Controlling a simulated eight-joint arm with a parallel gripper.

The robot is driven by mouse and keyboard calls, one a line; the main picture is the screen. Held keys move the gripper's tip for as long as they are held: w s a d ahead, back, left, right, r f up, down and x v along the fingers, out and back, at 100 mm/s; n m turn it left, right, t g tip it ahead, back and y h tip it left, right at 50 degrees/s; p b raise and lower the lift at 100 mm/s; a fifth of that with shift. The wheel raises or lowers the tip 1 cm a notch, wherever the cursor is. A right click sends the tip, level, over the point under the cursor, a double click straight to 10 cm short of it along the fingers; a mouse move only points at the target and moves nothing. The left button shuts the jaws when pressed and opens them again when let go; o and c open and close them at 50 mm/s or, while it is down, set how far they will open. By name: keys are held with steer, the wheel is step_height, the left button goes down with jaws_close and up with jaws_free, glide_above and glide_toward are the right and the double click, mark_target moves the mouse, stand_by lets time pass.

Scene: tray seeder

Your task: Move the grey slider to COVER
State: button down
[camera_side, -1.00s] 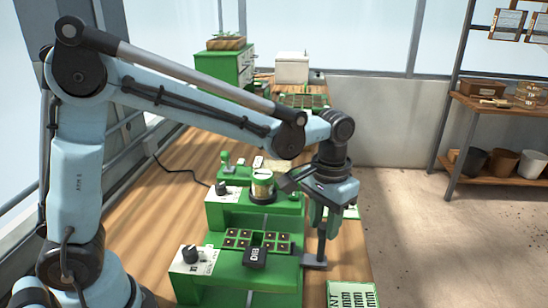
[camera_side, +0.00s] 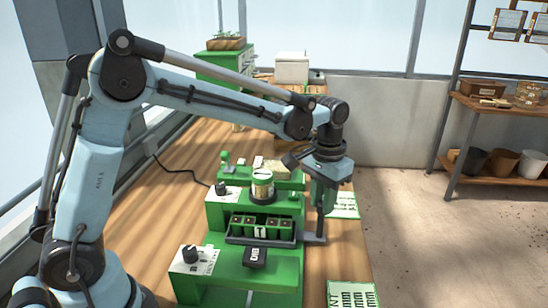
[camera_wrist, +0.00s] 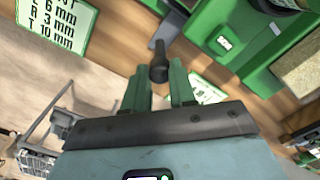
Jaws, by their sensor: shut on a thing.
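The grey slider (camera_side: 315,238) shows in the side view as a flat grey foot at the right of the green seeder (camera_side: 232,283), with an upright dark post. My gripper (camera_side: 324,202) points down and is shut on the post's upper part. In the wrist view, a dark rounded handle (camera_wrist: 158,64) shows by the fingertips. A dark-framed carriage with a tray (camera_side: 233,238) of brown cells sits on the seeder, level with the slider. I cannot read a COVER mark.
A jar (camera_side: 262,186) stands on the seeder behind the tray. Dark dials (camera_side: 190,253) sit at its left. Printed cards (camera_side: 352,294) lie on the bench at the right. A shelf with pots (camera_side: 503,163) stands far right. Bare bench (camera_side: 150,220) lies left.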

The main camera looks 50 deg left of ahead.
steer(key=w+a, duration=0.9)
steer(key=shift+w+a, duration=0.25)
steer(key=shift+a, duration=0.05)
steer(key=c, duration=1)
jaws_free()
steer(key=shift+o, duration=0.4)
step_height(320, 180, up, 12)
steer(key=shift+s+r, duration=0.1)
steer(key=shift+r, duration=0.05)
